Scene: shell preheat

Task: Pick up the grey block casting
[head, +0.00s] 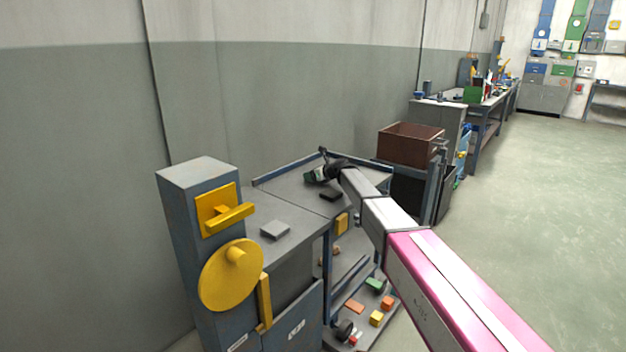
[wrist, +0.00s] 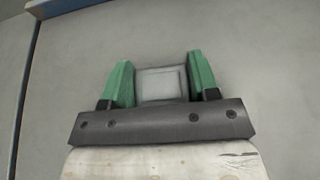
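The grey block casting (wrist: 163,84) is a light grey block with a raised square face. In the wrist view it sits between the two green fingers of my gripper (wrist: 162,76), with no clear gap on either side. My gripper looks shut on it. The lower edge of the block is hidden by the dark gripper body. In the head view my gripper (head: 316,175) is low over the top of a grey cart (head: 290,186). The block is too small to make out there. I cannot tell whether it touches the surface.
A dark block (head: 331,195) lies on the cart top near my gripper. A flat grey piece (head: 275,229) lies on the cabinet top, beside a column with a yellow disc (head: 231,275). A brown bin (head: 410,144) stands behind right. Several coloured blocks lie on the lower shelf.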

